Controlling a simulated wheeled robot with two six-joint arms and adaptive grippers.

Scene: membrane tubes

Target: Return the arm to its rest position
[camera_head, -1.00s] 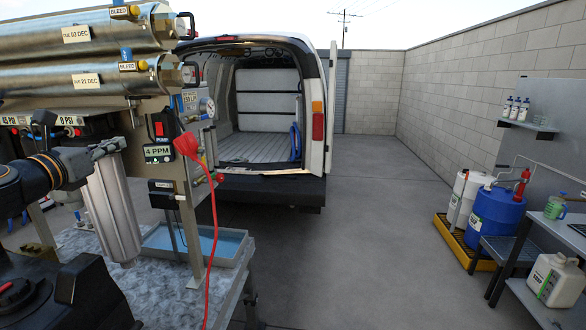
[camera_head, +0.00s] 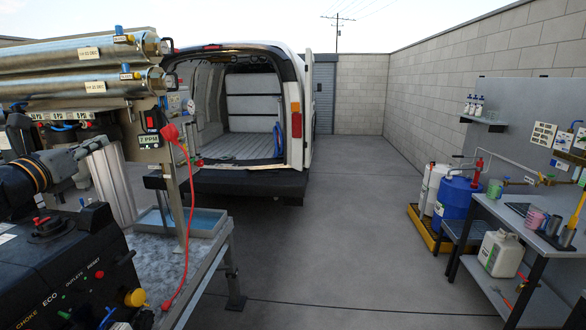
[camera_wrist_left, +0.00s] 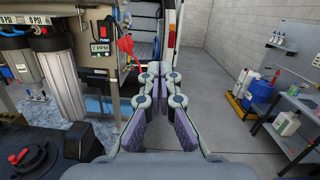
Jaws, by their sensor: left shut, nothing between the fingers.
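My left arm (camera_head: 25,185) comes in from the left edge in the head view, held in front of the membrane tube rig. Its gripper (camera_head: 88,147) is in front of a clear-grey filter housing (camera_head: 114,183). In the left wrist view the gripper (camera_wrist_left: 163,72) points forward over the open yard, its fingers together and nothing held between them. The rig's small display (camera_head: 149,141) reads 7 PPM. My right gripper is not in view.
Two steel membrane tubes (camera_head: 75,87) lie atop the rig. A red plug (camera_head: 169,132) has a hanging red cable. A black generator (camera_head: 75,265) is near left. An open van (camera_head: 299,95) stands behind. A workbench (camera_head: 535,241) is right. The middle floor is clear.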

